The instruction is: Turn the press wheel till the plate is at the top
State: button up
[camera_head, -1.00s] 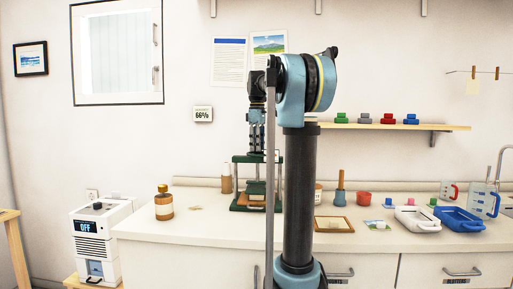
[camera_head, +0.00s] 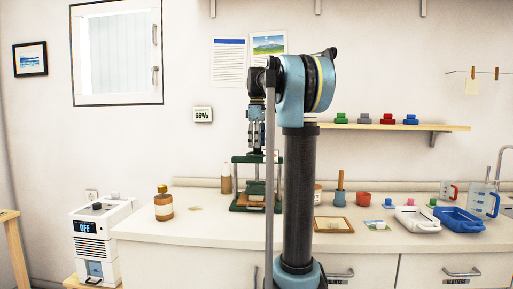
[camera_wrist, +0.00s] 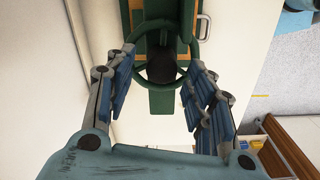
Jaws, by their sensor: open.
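The green press (camera_head: 240,200) stands on the counter, partly hidden behind my arm in the head view. Its green wheel (camera_wrist: 183,78), with spokes and a dark hub (camera_wrist: 161,67), lies below my gripper in the wrist view. My gripper (camera_wrist: 160,85) is open, with its blue-grey fingers on the left and right of the wheel. The fingertips look close to the rim; I cannot tell whether they touch it. In the head view, my gripper (camera_head: 256,148) points down at the top of the press. The plate's height is hard to tell, as the wheel and frame cover it.
A brown bottle (camera_head: 164,203) stands on the counter left of the press. A wooden frame (camera_head: 333,224), a white tray (camera_head: 417,220) and a blue tray (camera_head: 460,219) lie to the right. A shelf (camera_head: 400,126) with stamps hangs behind.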

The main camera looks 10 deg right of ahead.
notch_tip(320, 180, up, 10)
jog(key=shift+r, duration=0.2)
dwell(0.6)
